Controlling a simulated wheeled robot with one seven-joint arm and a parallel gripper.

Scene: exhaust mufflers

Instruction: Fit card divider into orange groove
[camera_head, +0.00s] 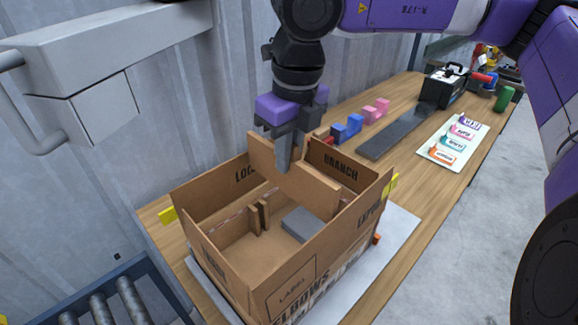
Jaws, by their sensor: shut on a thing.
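My gripper (284,160) is shut on the brown card divider (314,188), gripping its upper edge. The divider is a flat cardboard panel, tilted in the picture, over the far part of the open cardboard box (222,262). A small orange piece (376,239) shows outside the box's right wall. No orange groove can be made out inside.
A grey block (301,224) lies in the box. Blue blocks (347,127), pink blocks (376,110), a dark grey strip (408,130) and a colour-label card (450,142) lie on the wooden table (420,185). Rollers (130,300) stand lower left.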

